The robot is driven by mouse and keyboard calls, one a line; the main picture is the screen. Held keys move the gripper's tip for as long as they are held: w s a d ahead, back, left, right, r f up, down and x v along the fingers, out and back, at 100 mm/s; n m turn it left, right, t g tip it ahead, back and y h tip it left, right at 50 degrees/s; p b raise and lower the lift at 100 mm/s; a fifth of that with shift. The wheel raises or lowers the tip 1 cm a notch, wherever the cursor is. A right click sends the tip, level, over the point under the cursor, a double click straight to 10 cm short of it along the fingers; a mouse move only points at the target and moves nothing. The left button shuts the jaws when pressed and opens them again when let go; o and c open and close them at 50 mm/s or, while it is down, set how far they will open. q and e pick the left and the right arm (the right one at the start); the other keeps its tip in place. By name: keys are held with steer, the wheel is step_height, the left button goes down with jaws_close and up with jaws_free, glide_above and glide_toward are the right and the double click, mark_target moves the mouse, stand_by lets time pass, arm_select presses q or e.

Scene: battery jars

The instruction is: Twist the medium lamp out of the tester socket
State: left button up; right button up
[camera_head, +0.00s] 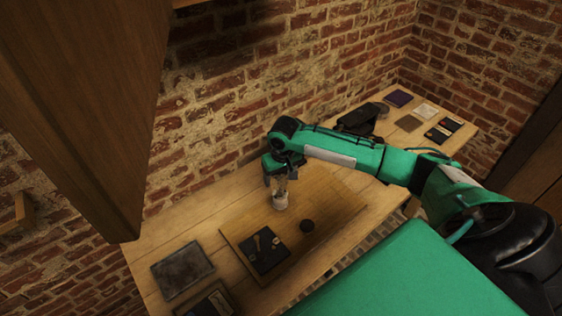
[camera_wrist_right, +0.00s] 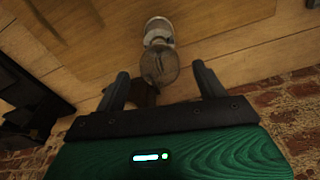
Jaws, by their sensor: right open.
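The lamp is a smoky glass bulb (camera_wrist_right: 160,66) in the right wrist view, between and just beyond my open right fingers (camera_wrist_right: 163,82). Its far end meets a pale round socket (camera_wrist_right: 159,29). In the head view, my right gripper (camera_head: 281,178) points down over the pale socket (camera_head: 280,203) on the wooden board. The clear glass between the fingers is small and partly hidden there. I cannot tell whether a finger touches the glass. My left gripper is not in view.
A wooden board (camera_head: 335,205) lies on the table. A grey slab (camera_head: 182,268) lies left. A black object (camera_head: 358,120) and a purple book (camera_head: 398,97) sit at the back right.

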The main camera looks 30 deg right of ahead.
steer(key=shift+w+f, duration=0.1)
steer(key=shift+f, duration=0.8)
steer(key=shift+w+f, duration=0.1)
steer(key=shift+f, duration=0.2)
steer(key=c, duration=1.1)
steer(key=shift+n+p, duration=0.4)
steer(key=shift+p, duration=0.05)
steer(key=shift+n+p, duration=0.4)
steer(key=shift+n, duration=0.6)
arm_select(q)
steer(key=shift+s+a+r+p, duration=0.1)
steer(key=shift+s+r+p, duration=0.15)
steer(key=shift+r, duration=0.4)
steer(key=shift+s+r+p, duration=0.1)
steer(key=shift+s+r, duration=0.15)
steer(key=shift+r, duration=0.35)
arm_select(e)
steer(key=n, duration=0.3)
steer(key=shift+n+y, duration=0.4)
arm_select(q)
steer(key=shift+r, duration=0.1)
